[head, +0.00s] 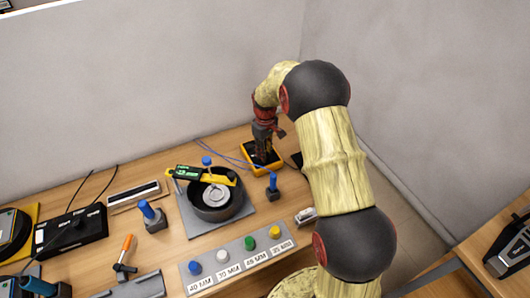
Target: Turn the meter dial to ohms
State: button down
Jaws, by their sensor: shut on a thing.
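The yellow-edged meter (248,154) lies on the wooden bench near the back wall, in the head view. My gripper (263,157) points down over the middle of the meter and is shut on its dial. The gripper's fingers hide the dial and most of the meter's face, so the dial's setting cannot be read. Blue leads (222,150) run from the meter's left side.
Left of the meter, a black round bowl (216,212) with a yellow-green tool across it stands on a grey plate. A blue-handled piece (273,187) stands just in front of the meter. A labelled strip with coloured knobs (237,266) lies at the front.

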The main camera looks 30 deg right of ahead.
jog(key=m+p, duration=0.2)
jog(key=m, duration=0.4)
jog(key=shift+m, duration=0.4)
jog(key=m+p, duration=0.1)
jog(key=m, duration=0.2)
jog(key=shift+m+p, duration=0.3)
jog(key=shift+m, duration=1.9)
jog(key=c, duration=1.5)
grip_release()
